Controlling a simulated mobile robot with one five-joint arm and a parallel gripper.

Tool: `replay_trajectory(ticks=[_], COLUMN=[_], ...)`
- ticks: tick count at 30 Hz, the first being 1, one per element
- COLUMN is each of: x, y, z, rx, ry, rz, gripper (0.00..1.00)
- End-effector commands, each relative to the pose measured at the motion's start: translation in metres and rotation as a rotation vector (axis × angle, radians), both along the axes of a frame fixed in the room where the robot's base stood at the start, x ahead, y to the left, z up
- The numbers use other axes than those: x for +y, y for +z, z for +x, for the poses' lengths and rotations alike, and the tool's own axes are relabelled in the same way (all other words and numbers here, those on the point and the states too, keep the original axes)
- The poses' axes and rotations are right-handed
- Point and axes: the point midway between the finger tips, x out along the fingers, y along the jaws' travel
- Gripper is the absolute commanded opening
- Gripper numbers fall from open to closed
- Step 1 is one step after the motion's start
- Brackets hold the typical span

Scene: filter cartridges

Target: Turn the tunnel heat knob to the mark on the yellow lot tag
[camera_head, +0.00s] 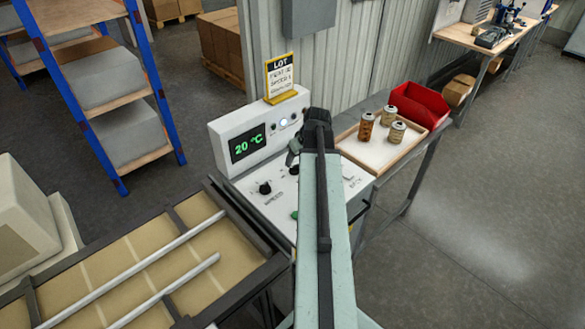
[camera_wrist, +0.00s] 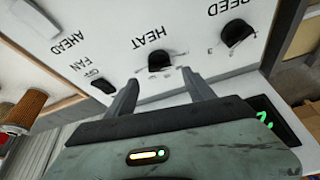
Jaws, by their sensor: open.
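The yellow lot tag (camera_head: 279,78) stands on top of the white control box; its heading reads LOT, and its smaller lines are too blurred to read. The black heat knob (camera_wrist: 159,60) sits on the white panel beside the word HEAT, which appears upside down in the wrist view. In the head view my arm hides most of the area around this knob. My gripper (camera_wrist: 161,85) is open and empty, its two fingers apart on either side of the knob's line. I cannot tell whether they touch the panel; the knob shows just beyond the fingertips.
The green display (camera_head: 247,144) reads 20 °C. The speed knob (camera_wrist: 238,33) and fan switch (camera_wrist: 103,84) flank the heat knob. A tray (camera_head: 359,159) with cartridges and a red bin (camera_head: 420,103) stand to the right. A conveyor (camera_head: 150,265) lies front left.

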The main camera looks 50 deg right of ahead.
Motion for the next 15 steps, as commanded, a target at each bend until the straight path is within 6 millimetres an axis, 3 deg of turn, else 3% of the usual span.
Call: replay_trajectory(ticks=[1,7,15], x=[-0.001,-0.004,-0.004], y=[-0.017,-0.049,-0.053], z=[0.004,0.017,0.022], rx=[0.000,0.000,0.000], ry=[0.001,0.001,0.001], rz=[0.000,0.000,0.000], gripper=[0.62,0.62,0.62])
